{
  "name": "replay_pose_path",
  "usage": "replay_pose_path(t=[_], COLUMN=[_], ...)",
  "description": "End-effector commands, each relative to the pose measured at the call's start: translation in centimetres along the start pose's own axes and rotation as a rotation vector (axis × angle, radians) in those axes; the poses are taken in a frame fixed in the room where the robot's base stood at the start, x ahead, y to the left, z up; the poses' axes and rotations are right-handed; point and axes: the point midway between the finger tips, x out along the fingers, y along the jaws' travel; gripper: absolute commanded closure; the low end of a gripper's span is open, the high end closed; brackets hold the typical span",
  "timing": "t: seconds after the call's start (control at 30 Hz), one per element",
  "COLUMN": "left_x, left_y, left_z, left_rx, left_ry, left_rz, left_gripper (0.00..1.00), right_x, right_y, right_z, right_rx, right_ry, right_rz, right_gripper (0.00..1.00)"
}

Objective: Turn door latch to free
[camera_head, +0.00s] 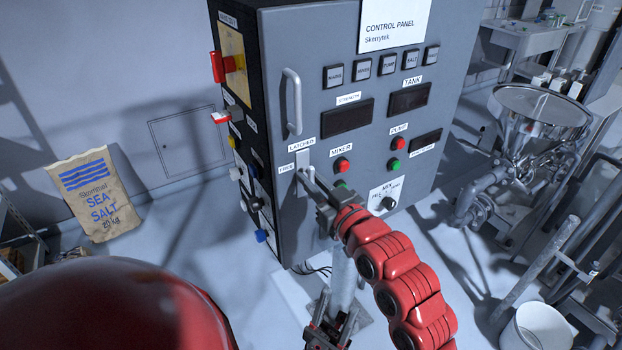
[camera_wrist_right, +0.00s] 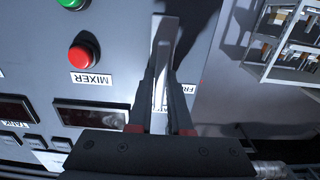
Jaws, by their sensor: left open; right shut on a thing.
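The door latch (camera_head: 304,160) is a pale grey lever on the front of the grey cabinet, below the LATCHED label (camera_head: 302,145) and right of the FREE label (camera_head: 286,168). It looks roughly upright, not turned toward FREE. My right gripper (camera_head: 306,178) is shut on the latch, with a finger on each side. In the right wrist view the latch (camera_wrist_right: 166,40) stands between the dark fingers (camera_wrist_right: 161,95), and the FREE label beside it is partly hidden. My left gripper (camera_head: 330,322) is open and empty, low in front of the cabinet, apart from it.
A vertical door handle (camera_head: 291,102) is above the latch. Mixer buttons (camera_head: 343,165) are close on its right. A red switch (camera_head: 219,67) and knobs stick out from the cabinet's left side. A sea salt sack (camera_head: 95,194) stands at left; a steel hopper (camera_head: 540,110) at right.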

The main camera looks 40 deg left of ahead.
Motion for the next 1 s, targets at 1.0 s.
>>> replay_pose_path(t=[1.0], left_x=[-0.93], left_y=[0.05], left_z=[0.16], left_rx=[0.0], left_ry=[0.0], left_rz=[0.0], left_gripper=[0.5], right_x=[-0.05], right_y=[0.42], right_z=[0.08], right_rx=[0.455], right_ry=[0.001], right_rz=[0.0], right_gripper=[1.0])
